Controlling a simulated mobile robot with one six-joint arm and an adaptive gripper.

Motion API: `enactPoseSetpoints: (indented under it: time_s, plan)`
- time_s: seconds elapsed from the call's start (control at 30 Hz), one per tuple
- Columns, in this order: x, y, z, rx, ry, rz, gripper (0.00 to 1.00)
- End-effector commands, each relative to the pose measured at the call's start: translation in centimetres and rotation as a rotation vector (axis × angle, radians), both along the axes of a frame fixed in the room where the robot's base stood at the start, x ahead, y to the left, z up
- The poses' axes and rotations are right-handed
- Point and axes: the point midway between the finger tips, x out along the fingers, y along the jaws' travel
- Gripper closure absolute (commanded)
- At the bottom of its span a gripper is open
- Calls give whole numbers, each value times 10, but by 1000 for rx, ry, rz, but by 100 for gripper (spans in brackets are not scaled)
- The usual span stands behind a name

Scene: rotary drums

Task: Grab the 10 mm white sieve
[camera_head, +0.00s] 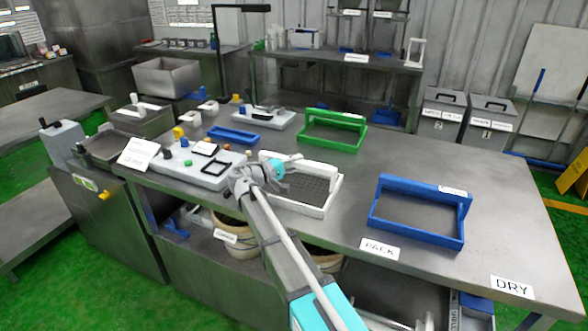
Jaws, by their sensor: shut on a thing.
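The white sieve (305,209) has a white frame with a dark mesh and a raised handle on its far side. It is at the middle of the steel bench (350,228), between the green and blue sieves. My gripper (283,166) is at the left end of its handle and is shut on it. The arm comes up from the bottom of the view and hides the sieve's left side. I cannot tell whether the sieve is lifted, and no size marking on it is readable.
A green sieve (333,145) stands behind and a blue sieve (417,233) to the right, with PACK (380,249) and DRY (512,287) labels near the bench's front edge.

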Motion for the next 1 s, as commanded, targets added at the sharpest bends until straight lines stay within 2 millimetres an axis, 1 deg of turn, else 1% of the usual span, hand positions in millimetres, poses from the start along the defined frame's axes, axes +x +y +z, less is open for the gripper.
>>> enactPoseSetpoints:
  time_s: [0.27,0.57,1.0]
  plan:
    - [0,0,11,-2,-1,0,100]
    - [0,0,36,-2,-1,0,100]
    - [-41,-15,85,-2,-1,0,100]
